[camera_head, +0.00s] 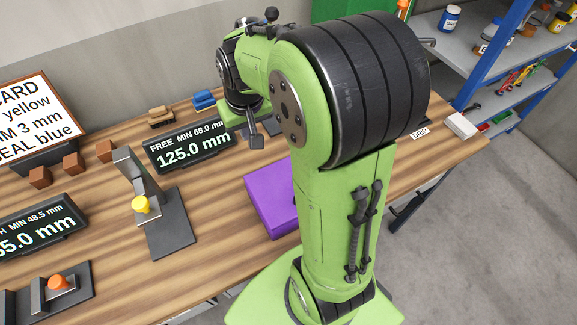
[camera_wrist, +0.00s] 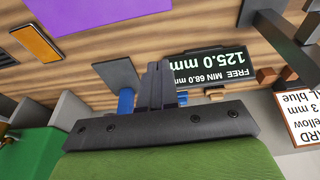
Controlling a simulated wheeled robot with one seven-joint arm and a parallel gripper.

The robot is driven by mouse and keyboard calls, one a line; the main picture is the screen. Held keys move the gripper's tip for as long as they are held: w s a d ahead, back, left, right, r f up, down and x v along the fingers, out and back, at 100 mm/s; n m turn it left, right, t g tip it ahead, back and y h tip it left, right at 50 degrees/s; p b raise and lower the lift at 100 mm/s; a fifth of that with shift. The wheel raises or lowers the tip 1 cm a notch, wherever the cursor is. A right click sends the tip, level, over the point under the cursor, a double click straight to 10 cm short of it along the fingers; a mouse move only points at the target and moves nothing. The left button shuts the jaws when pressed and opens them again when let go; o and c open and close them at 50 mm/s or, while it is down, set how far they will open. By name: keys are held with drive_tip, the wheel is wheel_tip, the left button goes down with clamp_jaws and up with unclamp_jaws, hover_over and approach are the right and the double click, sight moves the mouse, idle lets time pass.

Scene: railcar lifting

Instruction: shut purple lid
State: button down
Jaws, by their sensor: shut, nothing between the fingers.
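A purple box-like thing (camera_head: 268,200) sits on the wooden table, left of my arm's lower link, which hides its right part. A flat purple surface (camera_wrist: 85,14) also shows at the top of the wrist view, cut off by the frame edge. I cannot tell the lid from the body or see whether it stands open. My gripper (camera_head: 256,141) is above the table, behind the purple thing and right of the 125.0 mm display, apart from both. In the wrist view its dark fingers (camera_wrist: 155,72) are together, with nothing held.
A display reading 125.0 mm (camera_head: 190,147) stands near my gripper. A dark stand with a yellow knob (camera_head: 141,204) is left of the purple thing. Blue blocks (camera_head: 204,99) lie at the back. A blue-framed shelf (camera_head: 497,50) stands at right. Bare wood lies left of the purple thing.

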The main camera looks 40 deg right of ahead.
wheel_tip(320, 180, up, 7)
drive_tip(key=w+p, duration=0.1)
drive_tip(key=p, duration=0.4)
drive_tip(key=shift+d+f, duration=0.2)
drive_tip(key=s+a+n+t+b, duration=0.1)
drive_tip(key=s+a, duration=0.3)
drive_tip(key=s, duration=0.5)
drive_tip(key=s+a+r+n+t+b, duration=0.1)
drive_tip(key=s+a+b, duration=0.2)
drive_tip(key=s, duration=0.7)
drive_tip(key=shift+a+t+y+b, duration=0.3)
drive_tip(key=shift+a+t+b, duration=0.1)
drive_tip(key=shift+b, duration=0.1)
drive_tip(key=shift+r, duration=0.15)
idle(0.8)
